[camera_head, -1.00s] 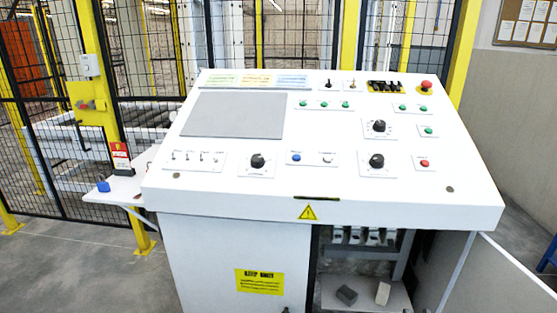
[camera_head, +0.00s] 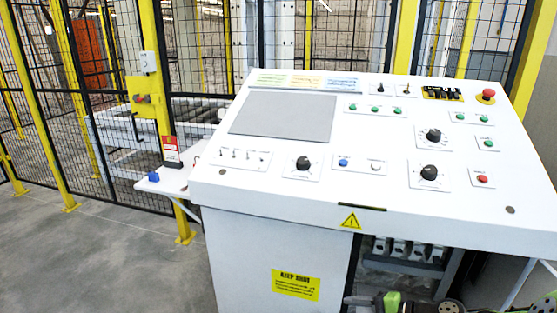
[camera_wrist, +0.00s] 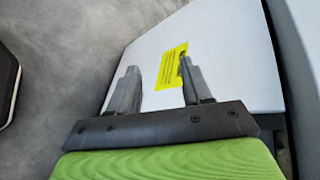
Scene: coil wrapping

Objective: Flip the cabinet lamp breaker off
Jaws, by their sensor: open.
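A row of several white breakers (camera_head: 408,249) sits inside the open cabinet under the sloped white console (camera_head: 300,200), at the lower right of the head view. Their labels are too small to read, so I cannot tell which is the lamp breaker or how its lever stands. My gripper shows in the wrist view (camera_wrist: 160,75) with its two dark fingers apart and nothing between them. It points toward the white cabinet front with the yellow label (camera_wrist: 172,66). Part of my green and dark arm end shows at the bottom of the head view, below the breakers. No breaker shows in the wrist view.
The console top carries knobs, buttons, small toggles and a red emergency stop (camera_head: 487,95). The yellow notice (camera_head: 296,285) is on the cabinet front left of the opening. A side shelf (camera_head: 165,183) juts out at left. Grey floor (camera_head: 90,250) is open at left; yellow-posted mesh fencing stands behind.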

